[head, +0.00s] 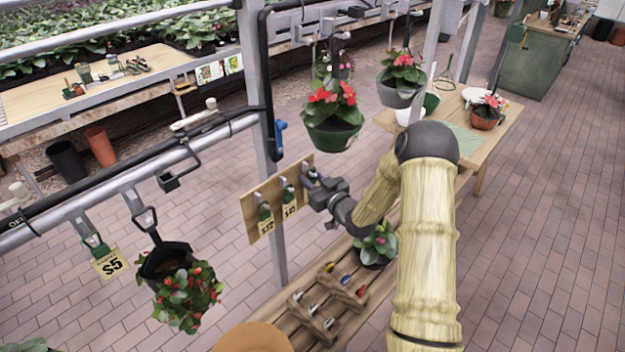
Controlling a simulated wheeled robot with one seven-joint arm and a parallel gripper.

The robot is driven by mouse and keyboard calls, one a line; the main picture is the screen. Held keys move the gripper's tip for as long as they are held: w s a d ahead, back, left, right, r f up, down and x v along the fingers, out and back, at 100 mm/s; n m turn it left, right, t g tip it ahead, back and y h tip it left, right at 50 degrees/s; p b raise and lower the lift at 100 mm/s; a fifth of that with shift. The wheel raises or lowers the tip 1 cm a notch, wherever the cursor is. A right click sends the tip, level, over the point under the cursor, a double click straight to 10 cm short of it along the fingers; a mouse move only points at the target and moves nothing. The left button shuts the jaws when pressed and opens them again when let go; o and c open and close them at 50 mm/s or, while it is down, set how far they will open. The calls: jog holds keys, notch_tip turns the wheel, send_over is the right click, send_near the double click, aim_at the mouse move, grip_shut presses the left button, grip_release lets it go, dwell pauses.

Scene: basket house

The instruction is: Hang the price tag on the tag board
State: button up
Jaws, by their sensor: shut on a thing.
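The tag board (249,207) is an upright wooden board fixed at a grey post, left of my gripper. Two yellow price tags with green tops hang at its face: a $12 tag (266,226) and, to its right, a tag (290,209) that seems to read $15. My gripper (311,182) is at the board's right part, just right of the second tag. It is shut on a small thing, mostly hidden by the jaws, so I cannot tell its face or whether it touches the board.
Potted flowers (333,118) hang above and behind my gripper. A wooden bench (290,317) below holds a slotted rack (328,302) and a potted plant (376,246). A $5 tag (109,264) and another hanging pot (165,262) are at left.

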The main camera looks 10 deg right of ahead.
jog(key=shift+w+a+r+b, duration=0.15)
jog(key=shift+a+r+b, duration=0.1)
jog(key=shift+b, duration=0.15)
dwell(0.3)
jog(key=shift+a+f+b, duration=0.1)
jog(key=shift+f+b, duration=0.45)
jog(key=shift+b, duration=0.2)
jog(key=o, duration=0.8)
jog(key=shift+f, duration=0.15)
jog(key=shift+s+f, duration=0.1)
jog(key=shift+s, duration=0.1)
jog(key=b+v, duration=0.2)
jog(key=v, duration=0.4)
jog(key=b+v, duration=0.2)
jog(key=v, duration=0.3)
jog(key=d+b+v, duration=0.1)
jog(key=b+v, duration=0.2)
jog(key=v, duration=0.3)
jog(key=shift+d+r, duration=0.15)
jog(key=shift+r, duration=0.15)
